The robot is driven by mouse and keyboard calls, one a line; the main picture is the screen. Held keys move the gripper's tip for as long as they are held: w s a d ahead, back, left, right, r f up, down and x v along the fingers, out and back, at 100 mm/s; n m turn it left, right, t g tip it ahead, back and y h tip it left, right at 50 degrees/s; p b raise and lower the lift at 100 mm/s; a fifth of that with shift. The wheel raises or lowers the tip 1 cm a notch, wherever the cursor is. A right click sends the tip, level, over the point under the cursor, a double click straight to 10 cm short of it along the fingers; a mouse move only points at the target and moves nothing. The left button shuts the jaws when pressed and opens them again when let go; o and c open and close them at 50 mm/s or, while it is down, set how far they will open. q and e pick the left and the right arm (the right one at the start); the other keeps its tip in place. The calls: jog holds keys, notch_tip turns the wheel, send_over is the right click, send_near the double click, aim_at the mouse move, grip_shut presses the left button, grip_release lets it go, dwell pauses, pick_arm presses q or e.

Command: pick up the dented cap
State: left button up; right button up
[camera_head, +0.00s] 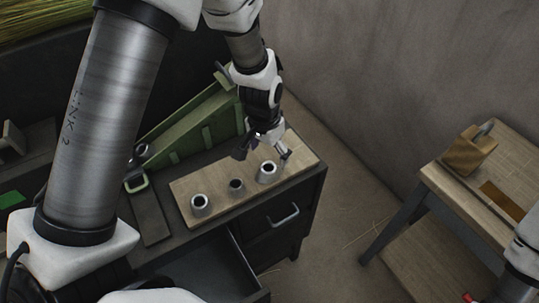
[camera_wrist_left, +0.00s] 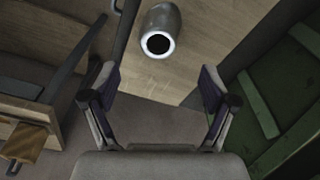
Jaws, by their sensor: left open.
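Three small metal caps stand in a row on a wooden board: a left one (camera_head: 200,205), a darker, smaller middle one (camera_head: 236,186) and a right one (camera_head: 267,171). I cannot tell from the head view which is dented. My left gripper (camera_head: 264,152) is open and empty, just behind and above the right cap. In the left wrist view, one grey cap (camera_wrist_left: 162,16) with a bright rim and dark hole shows at the top, ahead of the open fingers (camera_wrist_left: 158,78) and not between them. My right gripper is out of view; only part of its arm shows.
The board (camera_head: 220,206) lies on a dark cabinet with an open drawer (camera_head: 226,262). A green sloped trough (camera_head: 190,125) stands behind it. A wooden table (camera_head: 450,190) with a wooden block (camera_head: 468,153) is at the right. A gap of floor separates them.

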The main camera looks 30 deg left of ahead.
aim_at(268, 167)
pick_arm(q)
jog(key=shift+s+d+f, duration=0.35)
jog(key=shift+s+f, duration=0.3)
jog(key=shift+f, duration=0.15)
jog(key=f, duration=0.3)
jog(key=w+f, duration=0.1)
jog(key=shift+w+a+f, duration=0.1)
jog(key=shift+a+f, duration=0.2)
jog(key=shift+a, duration=0.1)
jog(key=shift+d+r, duration=0.1)
jog(key=shift+s+d+r, duration=0.1)
jog(key=shift+s+r, duration=0.05)
jog(key=shift+s, duration=0.1)
jog(key=c, duration=0.9)
jog(key=shift+p, duration=0.3)
jog(key=shift+c, duration=0.3)
